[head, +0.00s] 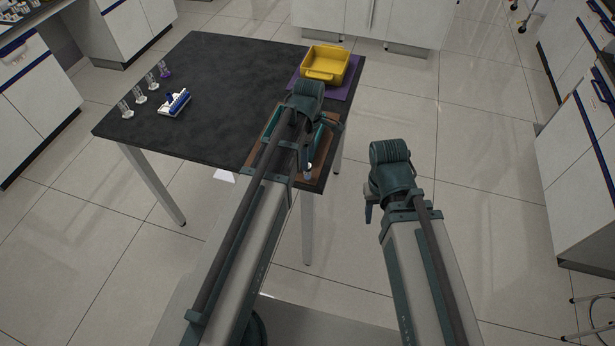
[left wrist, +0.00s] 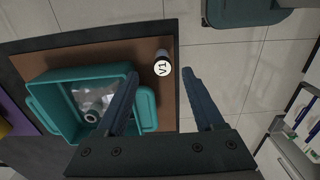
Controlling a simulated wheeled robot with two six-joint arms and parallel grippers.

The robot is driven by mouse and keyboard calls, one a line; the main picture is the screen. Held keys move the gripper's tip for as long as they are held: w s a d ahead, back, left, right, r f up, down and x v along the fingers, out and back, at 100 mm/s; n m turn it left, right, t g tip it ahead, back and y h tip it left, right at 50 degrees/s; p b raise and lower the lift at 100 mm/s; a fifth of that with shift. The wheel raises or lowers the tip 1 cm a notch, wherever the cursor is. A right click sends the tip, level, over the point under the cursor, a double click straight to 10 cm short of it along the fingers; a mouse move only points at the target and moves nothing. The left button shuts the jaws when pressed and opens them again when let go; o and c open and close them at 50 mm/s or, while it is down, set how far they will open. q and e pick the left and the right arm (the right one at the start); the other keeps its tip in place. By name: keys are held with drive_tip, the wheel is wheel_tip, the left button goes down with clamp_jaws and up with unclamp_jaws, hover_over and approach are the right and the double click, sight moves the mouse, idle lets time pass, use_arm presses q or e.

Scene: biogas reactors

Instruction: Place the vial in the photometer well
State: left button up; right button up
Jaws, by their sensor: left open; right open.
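The vial (left wrist: 162,67), with a round white top marked V1 and a dark body, stands on a brown mat beside a teal bin. In the head view it shows as a small white-topped item (head: 308,167) near the table's right front edge. My left gripper (left wrist: 160,76) is open above it, with the vial between the finger lines; no contact is visible. My right gripper (head: 370,208) is open and empty, right of the table over the floor. A small blue and white device (head: 175,102) sits on the table's left part; I cannot tell whether it is the photometer.
The teal bin (left wrist: 62,127) holds a clear bag-like item. A yellow bin (head: 325,64) sits on a purple mat (head: 347,91) at the back right. Several small clear vessels (head: 140,95) stand at the table's left. The middle of the black table (head: 225,85) is clear.

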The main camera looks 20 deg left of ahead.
use_arm(q)
drive_tip(key=f+b, duration=0.5)
drive_tip(key=shift+s+a+f, duration=0.1)
drive_tip(key=shift+s+f, duration=0.05)
drive_tip(key=shift+s, duration=0.05)
clamp_jaws()
idle(0.4)
